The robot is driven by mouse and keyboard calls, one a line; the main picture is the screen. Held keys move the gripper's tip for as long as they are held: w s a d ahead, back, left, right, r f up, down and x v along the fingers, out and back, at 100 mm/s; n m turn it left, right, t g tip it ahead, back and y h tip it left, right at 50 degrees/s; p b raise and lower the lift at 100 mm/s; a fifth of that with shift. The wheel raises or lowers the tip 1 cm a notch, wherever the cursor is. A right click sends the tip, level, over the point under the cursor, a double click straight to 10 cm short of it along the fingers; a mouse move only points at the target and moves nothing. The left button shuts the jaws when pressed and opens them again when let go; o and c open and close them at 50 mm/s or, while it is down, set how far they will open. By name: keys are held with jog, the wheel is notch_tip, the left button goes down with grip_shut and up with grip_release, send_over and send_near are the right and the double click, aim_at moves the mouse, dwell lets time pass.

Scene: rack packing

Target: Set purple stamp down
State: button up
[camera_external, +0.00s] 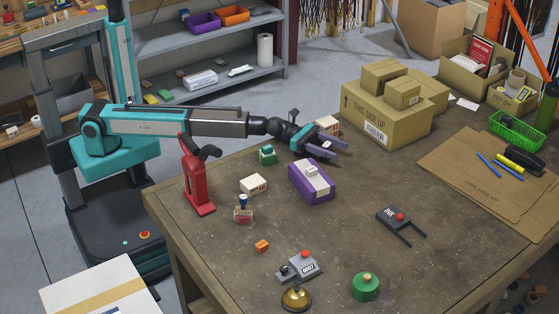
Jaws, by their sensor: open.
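A purple block (304,190), which looks like the purple stamp, rests on the workbench (345,255) near its middle. It has a white band across the top and a small white piece on it. My gripper (336,153) reaches in from the left, just behind and above the purple block in the picture. Its fingers are apart and I see nothing held between them. The gap between the fingers and the block is hard to judge from this one view.
A red stand (198,187), a green stamp (268,155), a cream box (253,184) and a blue-handled stamp (243,211) stand left. A cream box (328,124) sits behind my gripper. Cartons (390,115) stand at the back. A black forked tool (401,221) lies right; the right front is clear.

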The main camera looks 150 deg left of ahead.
jog(key=shift+p+v, duration=0.35)
jog(key=shift+v, duration=5.5)
jog(key=shift+f, duration=0.1)
